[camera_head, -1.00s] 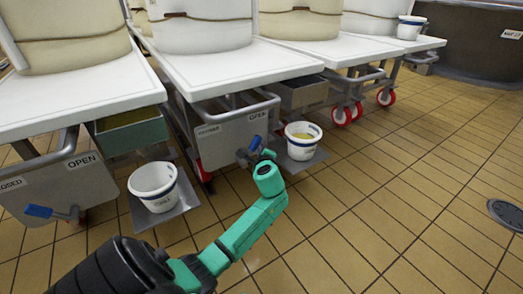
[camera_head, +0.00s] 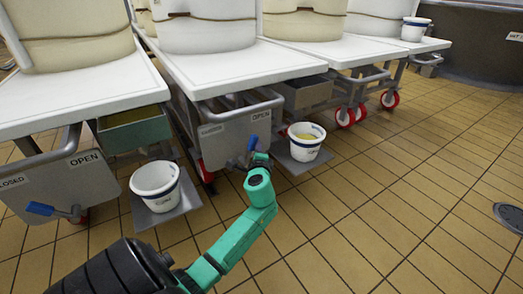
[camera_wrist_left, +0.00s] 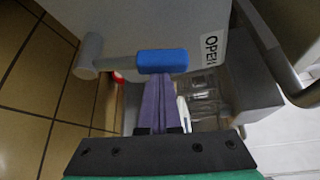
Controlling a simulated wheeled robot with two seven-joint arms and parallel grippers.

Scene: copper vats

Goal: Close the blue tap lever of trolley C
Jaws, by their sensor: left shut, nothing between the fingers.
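A blue tap lever (camera_head: 252,142) stands roughly upright at the front panel of the middle trolley (camera_head: 231,135), near the OPEN label. I see no letter naming this trolley. In the left wrist view the blue lever grip (camera_wrist_left: 162,61) lies across the picture, on a grey stem and pivot at its left. My left gripper (camera_head: 258,160) is just below the lever. Its purple fingers (camera_wrist_left: 165,103) are shut together and empty, their tips at the underside of the blue grip. They look to touch it, but I cannot be sure. My right gripper is not in view.
A white bucket (camera_head: 305,141) stands just right of my gripper, and another white bucket (camera_head: 155,186) to the left. The left trolley has its own blue lever (camera_head: 41,209). Open tiled floor (camera_head: 400,220) lies to the right.

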